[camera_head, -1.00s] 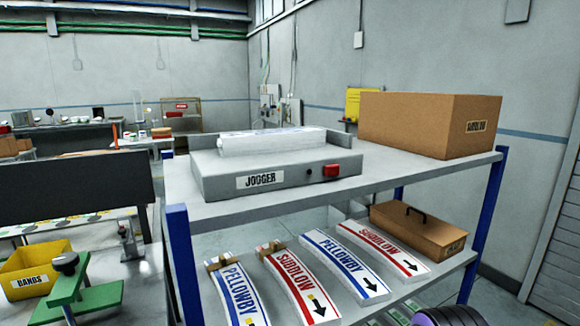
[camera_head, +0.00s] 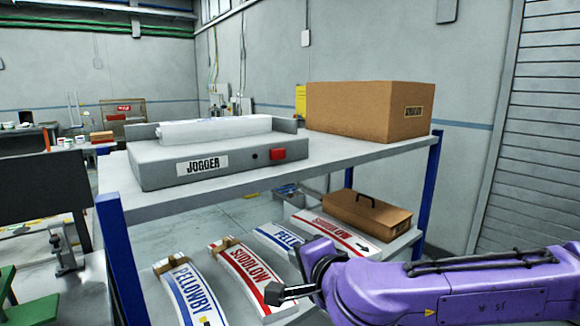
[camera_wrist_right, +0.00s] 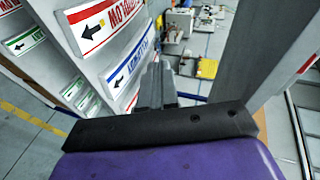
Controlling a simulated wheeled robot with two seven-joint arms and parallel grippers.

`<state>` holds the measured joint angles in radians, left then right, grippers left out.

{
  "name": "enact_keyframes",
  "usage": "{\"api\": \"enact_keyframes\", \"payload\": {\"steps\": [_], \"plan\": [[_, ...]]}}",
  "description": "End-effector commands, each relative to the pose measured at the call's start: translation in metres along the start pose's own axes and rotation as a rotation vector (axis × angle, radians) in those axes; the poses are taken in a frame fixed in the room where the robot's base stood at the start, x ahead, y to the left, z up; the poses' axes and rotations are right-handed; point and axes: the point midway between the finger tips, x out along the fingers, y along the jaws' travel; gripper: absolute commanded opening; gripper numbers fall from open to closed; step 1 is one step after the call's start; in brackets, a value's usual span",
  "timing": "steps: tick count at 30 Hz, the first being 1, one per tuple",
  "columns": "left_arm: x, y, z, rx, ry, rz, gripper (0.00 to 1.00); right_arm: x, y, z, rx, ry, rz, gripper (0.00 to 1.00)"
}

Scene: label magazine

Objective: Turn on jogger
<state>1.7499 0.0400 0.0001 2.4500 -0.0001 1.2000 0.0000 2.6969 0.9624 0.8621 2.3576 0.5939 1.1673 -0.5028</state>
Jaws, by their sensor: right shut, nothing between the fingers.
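The jogger (camera_head: 150,172) is a grey box labelled JOGGER on the top shelf of a rack. Its front carries a red switch (camera_head: 278,154) and a small black knob (camera_head: 254,156). A white stack of sheets (camera_head: 215,129) lies on top of it. My right gripper (camera_head: 284,294) is shut and empty. It is low in front of the rack, below the top shelf and apart from the switch. In the right wrist view its dark fingers (camera_wrist_right: 157,85) point away over the floor. My left gripper is not in view.
A cardboard box (camera_head: 350,112) stands on the top shelf (camera_head: 340,168), right of the jogger. The lower shelf holds curved label stacks (camera_head: 237,268) and a brown case (camera_head: 362,212). A blue rack post (camera_head: 119,250) stands at the left.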

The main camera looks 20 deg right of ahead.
Motion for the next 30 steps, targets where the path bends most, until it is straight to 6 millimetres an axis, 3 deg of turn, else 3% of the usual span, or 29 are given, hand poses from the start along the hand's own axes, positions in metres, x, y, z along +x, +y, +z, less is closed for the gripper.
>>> {"api": "enact_keyframes", "payload": {"steps": [1,3,6,9,20,23,30], "plan": [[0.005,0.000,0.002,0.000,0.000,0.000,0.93,-0.027,-0.041,-0.012,0.051,-0.007,-0.100,0.00],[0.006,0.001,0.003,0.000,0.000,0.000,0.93,-0.062,-0.083,-0.025,0.095,-0.021,-0.206,0.00],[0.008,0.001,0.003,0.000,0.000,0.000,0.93,-0.101,-0.118,-0.038,0.132,-0.035,-0.305,0.00],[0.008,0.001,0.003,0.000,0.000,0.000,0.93,-0.118,-0.131,-0.043,0.147,-0.043,-0.347,0.00],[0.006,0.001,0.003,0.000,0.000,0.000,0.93,-0.117,-0.134,-0.044,0.148,-0.042,-0.350,0.00],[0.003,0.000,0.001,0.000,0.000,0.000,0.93,-0.107,-0.138,-0.044,0.146,-0.041,-0.346,0.00],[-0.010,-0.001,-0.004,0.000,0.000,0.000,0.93,-0.060,-0.156,-0.043,0.146,-0.042,-0.344,0.00]]}}
